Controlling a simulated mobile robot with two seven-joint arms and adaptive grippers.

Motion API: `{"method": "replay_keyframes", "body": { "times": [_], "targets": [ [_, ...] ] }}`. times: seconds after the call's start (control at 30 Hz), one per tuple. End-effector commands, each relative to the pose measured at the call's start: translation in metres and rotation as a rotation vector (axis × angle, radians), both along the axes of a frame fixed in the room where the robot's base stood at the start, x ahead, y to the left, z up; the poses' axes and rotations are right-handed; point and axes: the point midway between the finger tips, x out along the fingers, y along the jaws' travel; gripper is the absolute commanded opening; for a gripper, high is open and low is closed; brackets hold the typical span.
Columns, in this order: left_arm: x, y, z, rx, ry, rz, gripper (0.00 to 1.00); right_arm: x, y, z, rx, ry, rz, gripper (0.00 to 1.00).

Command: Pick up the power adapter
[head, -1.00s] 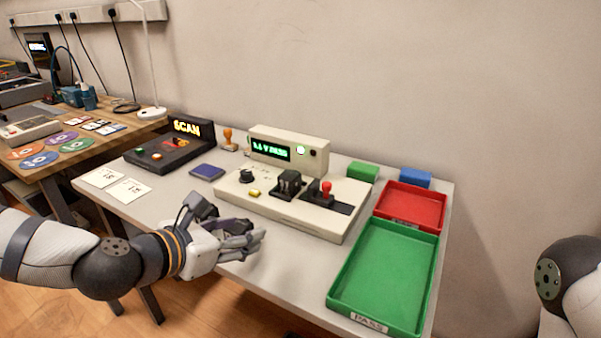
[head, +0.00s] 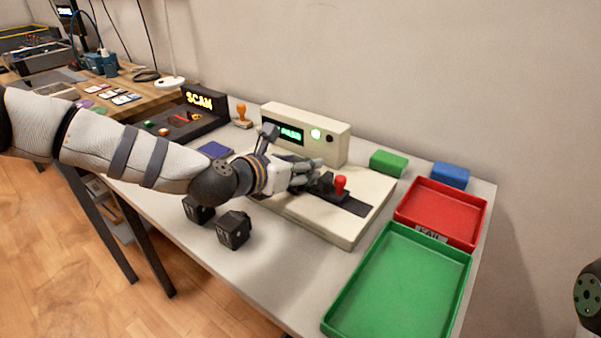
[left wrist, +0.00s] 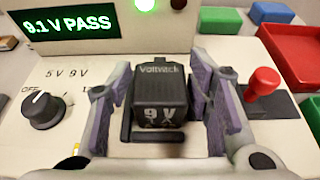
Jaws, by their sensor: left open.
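A black power adapter (left wrist: 160,98) marked "9V" sits on the cream tester (left wrist: 70,80), seen in the left wrist view. My left gripper (left wrist: 162,82) is open, with one finger on each side of the adapter. I cannot tell whether they touch it. In the head view my left gripper (head: 308,178) is over the tester (head: 345,228) and hides most of that adapter. Two other black adapters, one (head: 198,209) and another (head: 234,230), lie on the table in front of the tester. My right gripper is out of view.
The tester's display (left wrist: 68,28) reads "9.1 V PASS" beside a lit green lamp (left wrist: 144,4). A red-knobbed lever (left wrist: 263,82) stands close right of the gripper, a dial (left wrist: 42,110) to the left. The green tray (head: 405,285) and red tray (head: 440,212) are empty.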

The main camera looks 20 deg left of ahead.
Motion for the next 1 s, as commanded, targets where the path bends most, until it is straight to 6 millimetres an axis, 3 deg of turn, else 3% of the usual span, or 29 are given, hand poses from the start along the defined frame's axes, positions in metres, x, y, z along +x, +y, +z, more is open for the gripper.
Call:
{"method": "replay_keyframes", "body": {
  "times": [0.23,0.43,0.77,0.9,1.0],
  "targets": [
    [0.003,-0.001,-0.001,-0.001,0.000,0.000,0.47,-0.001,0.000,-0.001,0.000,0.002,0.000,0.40],
    [0.003,-0.001,-0.001,0.000,0.000,0.000,0.03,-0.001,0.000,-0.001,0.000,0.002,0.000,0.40],
    [0.003,-0.001,0.006,0.000,-0.004,-0.001,0.00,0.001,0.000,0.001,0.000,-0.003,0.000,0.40],
    [0.004,-0.001,0.034,0.000,-0.010,0.000,0.00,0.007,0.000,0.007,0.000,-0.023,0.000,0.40],
    [-0.016,-0.001,0.064,-0.004,-0.015,-0.002,0.00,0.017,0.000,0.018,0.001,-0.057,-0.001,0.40]
  ]
}}
